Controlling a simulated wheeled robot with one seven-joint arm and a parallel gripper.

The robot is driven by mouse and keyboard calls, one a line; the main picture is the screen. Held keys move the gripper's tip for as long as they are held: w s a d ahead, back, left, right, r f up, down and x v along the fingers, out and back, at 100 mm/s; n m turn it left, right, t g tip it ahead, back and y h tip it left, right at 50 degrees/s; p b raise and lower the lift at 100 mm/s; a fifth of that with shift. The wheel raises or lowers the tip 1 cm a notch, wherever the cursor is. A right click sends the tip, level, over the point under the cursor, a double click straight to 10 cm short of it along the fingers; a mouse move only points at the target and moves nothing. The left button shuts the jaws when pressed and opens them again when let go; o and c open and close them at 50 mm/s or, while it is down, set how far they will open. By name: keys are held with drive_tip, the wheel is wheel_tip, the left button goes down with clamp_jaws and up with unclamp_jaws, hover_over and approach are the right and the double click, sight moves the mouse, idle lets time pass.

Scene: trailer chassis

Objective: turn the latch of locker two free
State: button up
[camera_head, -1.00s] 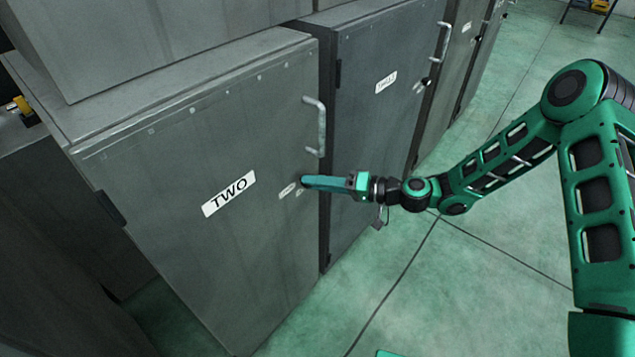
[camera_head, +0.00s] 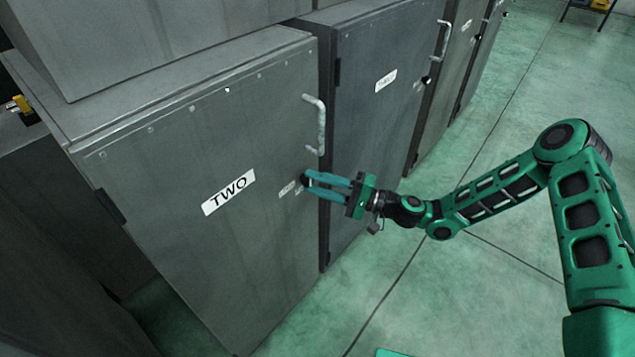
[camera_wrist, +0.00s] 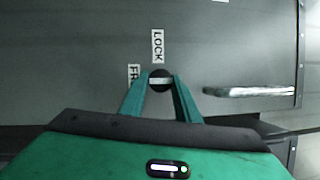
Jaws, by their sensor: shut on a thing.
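Locker two (camera_head: 150,190) is a grey metal locker with a white "TWO" label (camera_head: 229,192); its door looks shut. Its latch is a small dark round knob with a pale bar across it, clear in the wrist view (camera_wrist: 160,81). The bar lies level there, its left end towards the partly covered "FREE" label (camera_wrist: 134,74); the "LOCK" label (camera_wrist: 157,46) is above the knob. My gripper (camera_head: 306,182) is at the door's right edge, below the handle. In the wrist view its two fingertips (camera_wrist: 160,84) are shut on the knob, one each side. In the head view they mostly hide it.
A bar handle (camera_head: 320,125) stands out from the door above my gripper; it also shows in the wrist view (camera_wrist: 250,91). Locker three (camera_head: 375,120) stands to the right with its own handle (camera_head: 443,40). The green floor (camera_head: 440,290) in front is clear.

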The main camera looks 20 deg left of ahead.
drive_tip(key=shift+w+d+f, duration=0.1)
drive_tip(key=shift+w+f, duration=0.05)
drive_tip(key=shift+w, duration=0.1)
drive_tip(key=o, duration=0.9)
drive_tip(key=shift+o, duration=0.7)
drive_tip(key=shift+s, duration=0.1)
drive_tip(key=d+f, duration=0.1)
drive_tip(key=d, duration=0.9)
drive_tip(key=shift+d+f, duration=0.2)
drive_tip(key=shift+d, duration=0.1)
